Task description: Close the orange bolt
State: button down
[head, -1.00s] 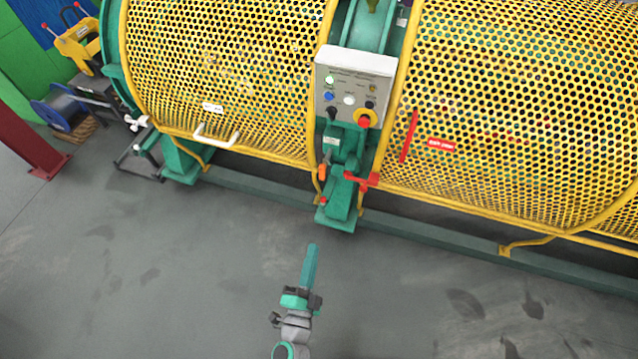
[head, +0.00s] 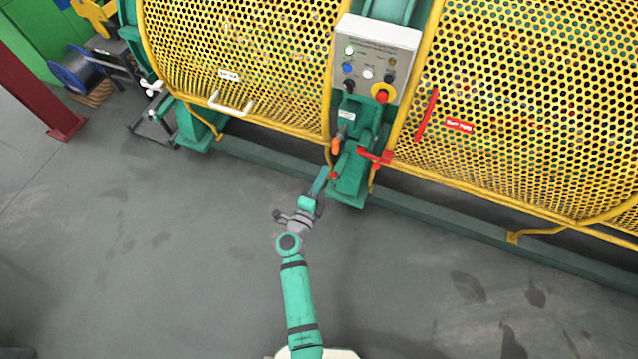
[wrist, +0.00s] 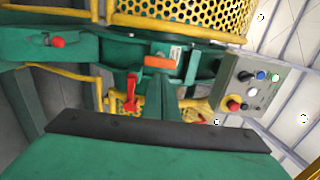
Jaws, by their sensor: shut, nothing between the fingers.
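The orange bolt (head: 336,146) is a small orange handle on the green bracket below the control box, on the left side of the centre post. In the wrist view the orange bolt (wrist: 161,63) lies across the upper middle, beside a small white label. My gripper (head: 322,182) is shut and empty, just below and left of the bolt in the head view. In the wrist view its narrow green fingers (wrist: 165,90) point up toward the bolt, and a small gap seems to remain. Whether they touch cannot be told.
A red handle (head: 375,156) sticks out right of the bolt. The grey control box (head: 378,50) with buttons and a red emergency stop is above. Yellow perforated guards (head: 240,60) stand on both sides. A green base beam (head: 440,196) runs along the floor. The floor in front is clear.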

aim_at(335, 149)
jog(key=x, duration=0.7)
jog(key=shift+w+d, duration=0.1)
jog(key=shift+w, duration=0.15)
